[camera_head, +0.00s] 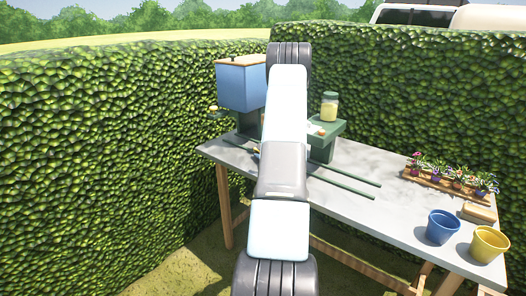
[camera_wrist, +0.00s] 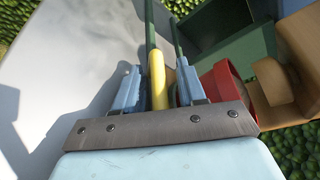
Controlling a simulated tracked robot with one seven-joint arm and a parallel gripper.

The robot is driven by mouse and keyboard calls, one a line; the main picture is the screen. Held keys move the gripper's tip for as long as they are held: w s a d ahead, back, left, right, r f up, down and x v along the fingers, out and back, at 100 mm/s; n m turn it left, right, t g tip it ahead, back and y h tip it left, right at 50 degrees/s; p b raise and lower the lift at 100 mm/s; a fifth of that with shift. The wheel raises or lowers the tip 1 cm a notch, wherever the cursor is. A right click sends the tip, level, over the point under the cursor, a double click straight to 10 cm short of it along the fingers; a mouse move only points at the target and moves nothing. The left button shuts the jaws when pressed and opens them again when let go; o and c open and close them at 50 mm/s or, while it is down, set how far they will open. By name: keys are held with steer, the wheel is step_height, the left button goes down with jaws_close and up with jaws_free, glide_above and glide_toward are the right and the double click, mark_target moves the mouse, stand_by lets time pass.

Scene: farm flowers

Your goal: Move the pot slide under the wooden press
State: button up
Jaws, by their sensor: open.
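In the wrist view my gripper (camera_wrist: 157,70) is open, with one pale blue finger on each side of a yellow bar (camera_wrist: 158,88), which looks like a handle of the pot slide. Whether the fingers touch it cannot be told. Two green rails (camera_wrist: 150,25) run away beyond it. A red pot (camera_wrist: 221,88) lies just right of the right finger, partly hidden by my gripper's plate. A brown wooden part with a rounded end (camera_wrist: 274,82), perhaps the press, stands right of the pot. In the head view my arm hides the gripper, pot and press.
Green rails (camera_head: 345,180) cross the grey table (camera_head: 375,207). A blue box (camera_head: 241,87) and a green stand (camera_head: 325,140) with a jar (camera_head: 329,106) are at the back. Potted flowers (camera_head: 457,173), a blue pot (camera_head: 442,227) and a yellow pot (camera_head: 489,244) stand right. Hedges surround the table.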

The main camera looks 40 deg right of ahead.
steer(key=v, duration=1.3)
steer(key=shift+s+a+r, duration=0.1)
steer(key=shift+s+r, duration=0.05)
steer(key=shift+s, duration=0.2)
